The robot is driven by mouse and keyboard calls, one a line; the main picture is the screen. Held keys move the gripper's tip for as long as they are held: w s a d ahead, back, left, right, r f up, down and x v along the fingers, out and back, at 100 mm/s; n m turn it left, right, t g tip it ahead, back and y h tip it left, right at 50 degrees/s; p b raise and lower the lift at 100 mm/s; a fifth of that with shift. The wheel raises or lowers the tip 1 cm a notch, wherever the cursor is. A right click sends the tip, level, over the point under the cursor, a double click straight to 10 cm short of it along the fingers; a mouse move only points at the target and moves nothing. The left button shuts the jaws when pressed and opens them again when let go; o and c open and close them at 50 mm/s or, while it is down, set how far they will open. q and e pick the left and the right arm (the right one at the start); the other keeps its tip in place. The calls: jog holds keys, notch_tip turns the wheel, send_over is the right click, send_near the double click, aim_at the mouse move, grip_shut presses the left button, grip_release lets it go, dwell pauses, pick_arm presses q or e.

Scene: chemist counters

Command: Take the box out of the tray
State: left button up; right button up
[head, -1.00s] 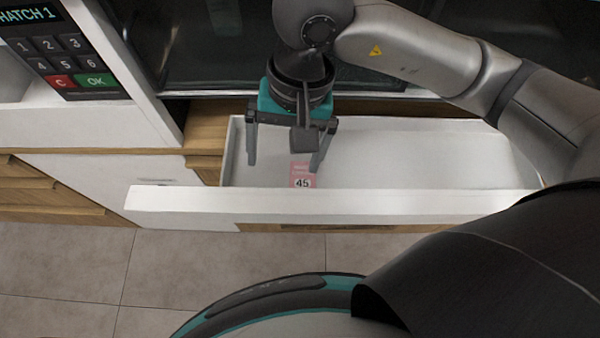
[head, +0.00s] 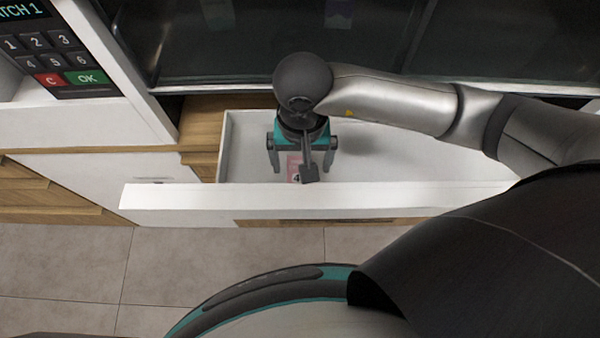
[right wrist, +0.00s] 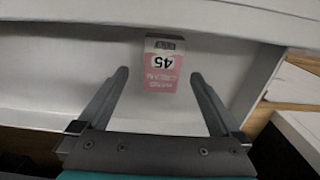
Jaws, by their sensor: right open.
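The box (head: 294,164) is small, pink and white, and marked 45. It lies in the white tray (head: 232,145), a drawer-like bin pulled out below the dark hatch, close to its front wall. In the head view my right gripper partly covers it. My right gripper (head: 302,172) is over the left part of the tray, pointing down, open and empty. In the right wrist view the box (right wrist: 163,65) shows between and just beyond the tips of the two open fingers (right wrist: 160,75), apart from both. My left gripper is in no view.
The tray's front panel (head: 300,197) forms a raised wall on the near side. A keypad (head: 55,60) is on the white housing at the left. A dark glass hatch (head: 260,40) stands behind. The tray's right part is empty where visible.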

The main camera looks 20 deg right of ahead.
aim_at(293, 176)
notch_tip(293, 176, down, 4)
jog(key=shift+s+a+f, duration=0.1)
jog(key=shift+a+f, duration=0.05)
jog(key=c, duration=1.5)
